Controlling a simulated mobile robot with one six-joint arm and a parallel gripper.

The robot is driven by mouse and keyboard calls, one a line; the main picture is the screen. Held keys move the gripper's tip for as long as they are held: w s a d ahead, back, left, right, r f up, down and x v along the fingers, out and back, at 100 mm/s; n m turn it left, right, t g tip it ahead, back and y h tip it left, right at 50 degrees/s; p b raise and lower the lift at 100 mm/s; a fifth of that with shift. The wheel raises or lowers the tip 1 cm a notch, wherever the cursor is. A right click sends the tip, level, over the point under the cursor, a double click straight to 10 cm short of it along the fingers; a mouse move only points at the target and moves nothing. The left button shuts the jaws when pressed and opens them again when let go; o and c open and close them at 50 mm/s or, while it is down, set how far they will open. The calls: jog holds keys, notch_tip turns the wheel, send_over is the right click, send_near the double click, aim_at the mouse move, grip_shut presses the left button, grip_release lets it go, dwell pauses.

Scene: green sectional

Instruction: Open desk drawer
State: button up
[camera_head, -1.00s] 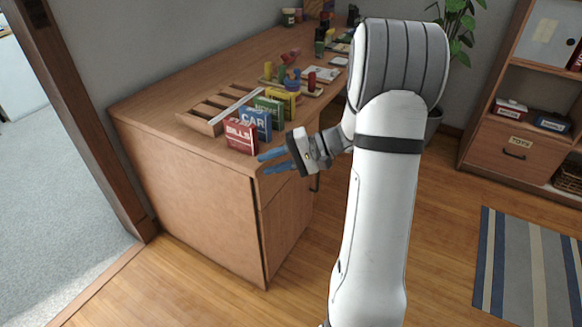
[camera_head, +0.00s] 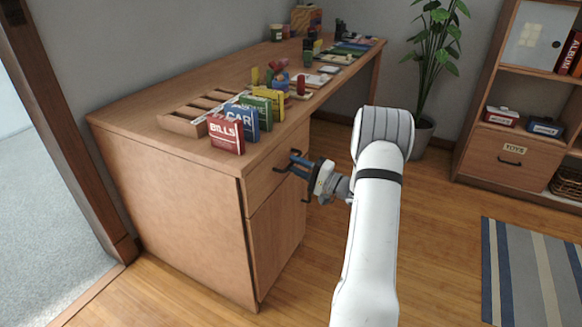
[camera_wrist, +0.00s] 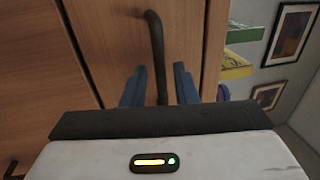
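The wooden desk (camera_head: 170,200) stands at left with a drawer (camera_head: 264,178) under its top at the near end. The drawer looks closed. Its dark bar handle (camera_head: 287,168) shows at the drawer front, and in the wrist view the handle (camera_wrist: 155,55) runs up between my two blue fingers. My gripper (camera_head: 297,165) is at the handle in the head view. In the wrist view my gripper (camera_wrist: 158,88) is open, with one finger on each side of the bar and a gap visible on both sides. A cabinet door (camera_head: 276,235) is below the drawer.
Folders marked BILLS (camera_head: 226,134) and CAR (camera_head: 241,119), a wooden rack (camera_head: 185,122) and small items stand on the desktop.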

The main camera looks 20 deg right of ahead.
jog(key=shift+x, duration=0.85)
jog(key=shift+c, duration=0.5)
grip_shut()
